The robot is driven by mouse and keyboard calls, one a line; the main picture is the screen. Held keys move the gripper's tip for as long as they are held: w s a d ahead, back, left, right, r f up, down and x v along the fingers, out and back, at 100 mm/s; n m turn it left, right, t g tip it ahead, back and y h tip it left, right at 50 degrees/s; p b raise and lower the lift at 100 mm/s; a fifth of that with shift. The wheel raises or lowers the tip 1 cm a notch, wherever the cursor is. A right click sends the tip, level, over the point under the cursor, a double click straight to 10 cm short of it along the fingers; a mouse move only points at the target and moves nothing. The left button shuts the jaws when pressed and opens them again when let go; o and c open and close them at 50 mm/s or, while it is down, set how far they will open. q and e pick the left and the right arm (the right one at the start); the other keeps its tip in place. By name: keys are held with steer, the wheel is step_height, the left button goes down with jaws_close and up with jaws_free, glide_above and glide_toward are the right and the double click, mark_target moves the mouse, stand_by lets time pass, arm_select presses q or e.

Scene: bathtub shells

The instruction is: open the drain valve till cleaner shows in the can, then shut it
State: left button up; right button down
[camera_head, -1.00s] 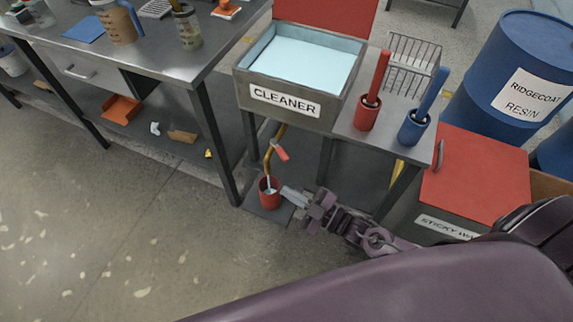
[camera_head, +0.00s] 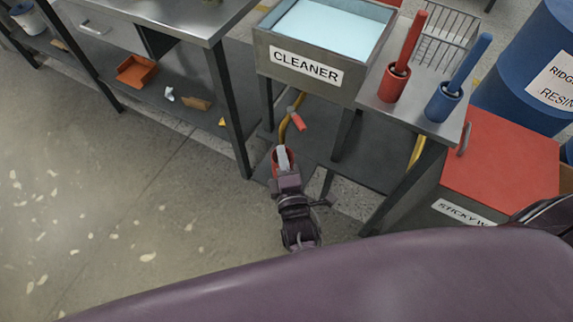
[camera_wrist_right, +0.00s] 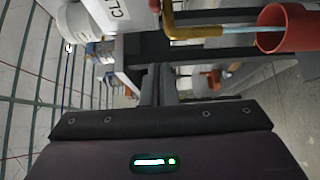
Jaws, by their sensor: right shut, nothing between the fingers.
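The cleaner tank (camera_head: 300,66) stands on the metal stand with pale blue liquid inside. A yellow drain pipe (camera_head: 284,130) comes down below it, with a red valve handle (camera_head: 297,121) slanting down to the right. The red can (camera_head: 275,160) is under the pipe, mostly hidden by my right gripper (camera_head: 283,153). In the right wrist view, a pale blue stream (camera_wrist_right: 238,29) runs from the pipe (camera_wrist_right: 190,32) into the can (camera_wrist_right: 288,32); the level inside is hidden. My right gripper is shut and empty, overlapping the can, below the handle. My left gripper is out of view.
The stand holds a red holder (camera_head: 392,84), a blue holder (camera_head: 443,101) and a wire basket (camera_head: 446,40). A red-lidded box (camera_head: 500,165) is at right, near a blue drum (camera_head: 535,75). A workbench (camera_head: 190,20) is at left. The floor at left is open.

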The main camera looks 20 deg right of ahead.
mark_target(296, 118)
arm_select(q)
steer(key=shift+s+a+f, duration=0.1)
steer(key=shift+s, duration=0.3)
arm_select(e)
steer(key=w+d, duration=0.4)
steer(key=w, duration=0.1)
steer(key=shift+w, duration=0.25)
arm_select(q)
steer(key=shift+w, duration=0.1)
arm_select(e)
steer(key=shift+d, duration=0.15)
